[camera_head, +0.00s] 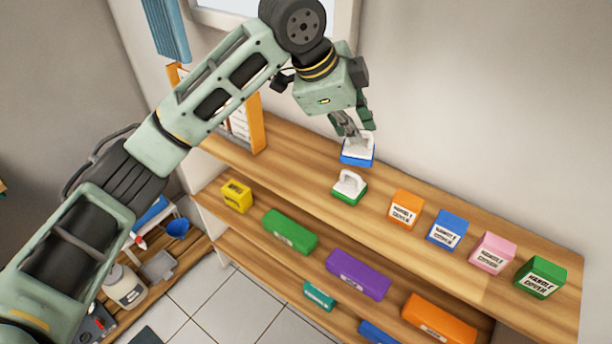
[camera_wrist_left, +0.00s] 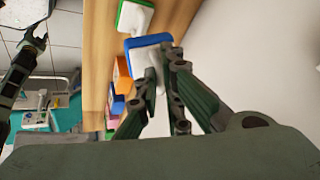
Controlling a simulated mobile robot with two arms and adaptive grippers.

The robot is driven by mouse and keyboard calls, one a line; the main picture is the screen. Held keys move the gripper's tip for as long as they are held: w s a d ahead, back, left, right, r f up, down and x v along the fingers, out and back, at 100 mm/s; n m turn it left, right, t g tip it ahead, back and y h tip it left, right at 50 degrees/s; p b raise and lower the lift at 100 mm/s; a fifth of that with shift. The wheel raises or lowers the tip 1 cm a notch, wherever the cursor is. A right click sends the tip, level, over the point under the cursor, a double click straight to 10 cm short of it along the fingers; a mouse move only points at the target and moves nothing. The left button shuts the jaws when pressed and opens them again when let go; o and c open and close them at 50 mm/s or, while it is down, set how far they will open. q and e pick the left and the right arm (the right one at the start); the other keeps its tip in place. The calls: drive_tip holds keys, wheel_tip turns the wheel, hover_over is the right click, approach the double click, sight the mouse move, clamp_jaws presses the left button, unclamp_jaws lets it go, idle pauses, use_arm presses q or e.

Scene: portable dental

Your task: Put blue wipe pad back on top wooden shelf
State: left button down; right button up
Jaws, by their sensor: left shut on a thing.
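The blue wipe pad (camera_head: 357,158) has a blue base and a white upper part. It is at the top wooden shelf (camera_head: 330,165), near the wall and behind a green wipe pad (camera_head: 349,190). My left gripper (camera_head: 357,138) is shut on its white part from above. In the left wrist view the blue wipe pad (camera_wrist_left: 146,40) is between the fingertips (camera_wrist_left: 160,80). I cannot tell whether its base touches the shelf. My right gripper (camera_wrist_left: 36,38) seems to show at the left edge of the wrist view, small, with its fingers apart.
On the top shelf to the right stand orange (camera_head: 405,209), blue (camera_head: 446,231), pink (camera_head: 491,252) and green (camera_head: 541,277) boxes. An orange-framed holder (camera_head: 255,122) stands to the left. Lower shelves hold a yellow box (camera_head: 236,196), a green box (camera_head: 290,231) and a purple box (camera_head: 357,274).

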use_arm(q)
drive_tip(key=w+a+f+p, duration=0.1)
drive_tip(key=w+a+f, duration=0.1)
drive_tip(key=a+f, duration=0.1)
drive_tip(key=w+a+f+p, duration=0.2)
drive_tip(key=a+f, duration=0.1)
drive_tip(key=f, duration=0.1)
drive_tip(key=w+a+f+p, duration=0.2)
drive_tip(key=w+a+f, duration=0.1)
drive_tip(key=f, duration=0.1)
drive_tip(key=shift+w+a, duration=0.1)
drive_tip(key=shift+a, duration=0.3)
drive_tip(key=shift+f, duration=0.25)
drive_tip(key=c, duration=2.4)
unclamp_jaws()
drive_tip(key=shift+f, duration=0.15)
drive_tip(key=o, duration=0.4)
drive_tip(key=shift+o, duration=0.4)
drive_tip(key=b+v, duration=0.3)
drive_tip(key=v, duration=0.9)
use_arm(e)
drive_tip(key=shift+w+r, duration=0.35)
drive_tip(key=shift+r, duration=0.25)
drive_tip(key=shift+w+r, duration=0.35)
drive_tip(key=shift+r, duration=0.2)
